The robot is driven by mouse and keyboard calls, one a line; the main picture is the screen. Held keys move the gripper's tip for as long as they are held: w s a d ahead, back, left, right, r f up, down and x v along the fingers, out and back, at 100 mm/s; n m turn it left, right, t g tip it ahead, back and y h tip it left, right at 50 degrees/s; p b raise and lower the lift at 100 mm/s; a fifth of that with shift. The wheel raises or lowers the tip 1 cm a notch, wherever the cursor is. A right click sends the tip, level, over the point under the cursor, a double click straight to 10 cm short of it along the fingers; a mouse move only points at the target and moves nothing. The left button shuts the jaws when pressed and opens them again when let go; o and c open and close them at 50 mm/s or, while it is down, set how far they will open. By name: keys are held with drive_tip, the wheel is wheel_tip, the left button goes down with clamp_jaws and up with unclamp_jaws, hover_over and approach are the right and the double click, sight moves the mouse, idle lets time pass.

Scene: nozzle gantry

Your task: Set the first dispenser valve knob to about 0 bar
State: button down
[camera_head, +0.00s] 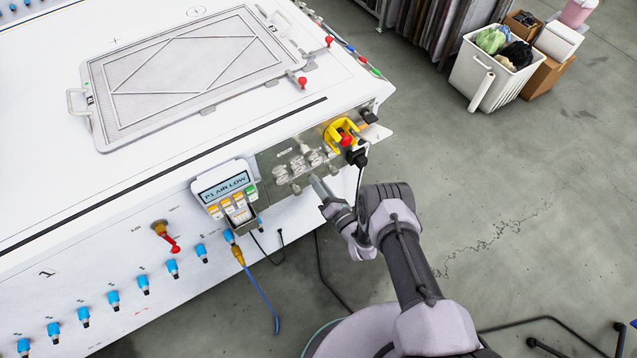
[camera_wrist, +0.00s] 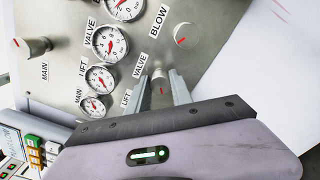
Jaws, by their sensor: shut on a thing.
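The valve knob (camera_wrist: 159,76) is a grey knob with a red mark on the metal panel (camera_wrist: 215,62), next to a VALVE label. My gripper (camera_wrist: 160,88) is shut on it, one finger on each side, in the wrist view. In the head view my gripper (camera_head: 316,184) reaches the panel's lower edge, and its fingers hide the held knob. The gauge labelled VALVE (camera_wrist: 110,43) has a white face with a red needle, too small to read surely.
Gauges labelled LIFT (camera_wrist: 100,79) and MAIN (camera_wrist: 93,107) sit beside it. Another knob (camera_wrist: 184,35) is close to my fingers. A display box reading P1 AIR LOW (camera_head: 225,187) hangs left of the panel. A yellow and red switch (camera_head: 343,134) is to the right.

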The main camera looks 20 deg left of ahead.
drive_tip(key=shift+n, duration=0.5)
idle(0.3)
drive_tip(key=c, duration=1.1)
unclamp_jaws()
drive_tip(key=shift+c, duration=0.2)
drive_tip(key=p+v, duration=0.3)
drive_tip(key=v, duration=1.4)
drive_tip(key=shift+s+p, duration=0.2)
drive_tip(key=shift+p, duration=0.1)
drive_tip(key=shift+d, duration=0.15)
